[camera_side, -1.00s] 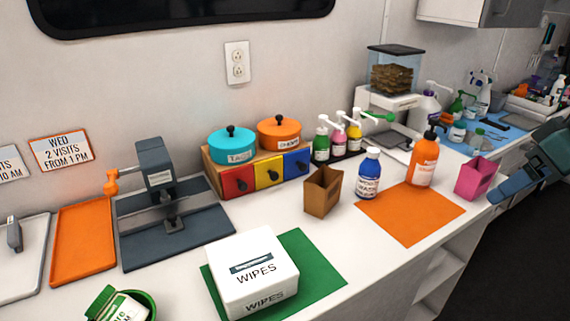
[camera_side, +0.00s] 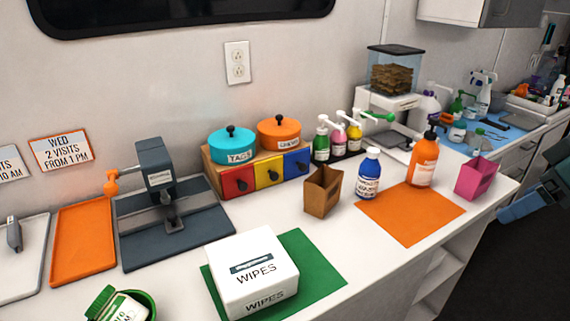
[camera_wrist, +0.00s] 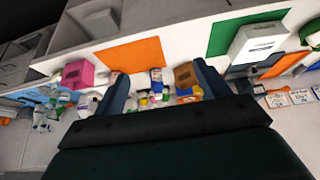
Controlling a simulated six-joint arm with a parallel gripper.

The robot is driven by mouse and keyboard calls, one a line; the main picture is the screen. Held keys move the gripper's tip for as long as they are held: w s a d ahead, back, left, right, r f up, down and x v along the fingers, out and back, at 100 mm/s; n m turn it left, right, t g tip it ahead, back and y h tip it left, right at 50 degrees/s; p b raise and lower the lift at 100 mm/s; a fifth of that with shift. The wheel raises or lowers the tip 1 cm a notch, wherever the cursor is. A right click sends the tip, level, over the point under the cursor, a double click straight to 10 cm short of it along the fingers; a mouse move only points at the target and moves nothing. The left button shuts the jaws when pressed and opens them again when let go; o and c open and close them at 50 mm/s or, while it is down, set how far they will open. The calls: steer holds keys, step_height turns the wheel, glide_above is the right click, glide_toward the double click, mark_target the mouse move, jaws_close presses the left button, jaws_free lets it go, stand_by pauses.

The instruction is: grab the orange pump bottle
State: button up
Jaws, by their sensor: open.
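The orange pump bottle (camera_side: 423,160) stands upright on the back part of an orange mat (camera_side: 405,218) in the side view. It has a white label and a dark pump top. In the wrist view it is mostly hidden at the left finger, and I cannot make it out clearly. My gripper (camera_side: 522,204) is at the right edge of the side view, off the counter's front and apart from the bottle. In the wrist view my gripper (camera_wrist: 161,72) has its two fingers wide apart, with nothing held between them.
A blue bottle (camera_side: 369,175) stands left of the orange bottle, and a pink box (camera_side: 475,178) right of it. A brown box (camera_side: 322,192) is further left. Small pump bottles (camera_side: 338,138) stand behind. The mat's front part is clear.

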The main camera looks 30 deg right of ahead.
steer(key=shift+c, duration=0.6)
steer(key=shift+r, duration=0.1)
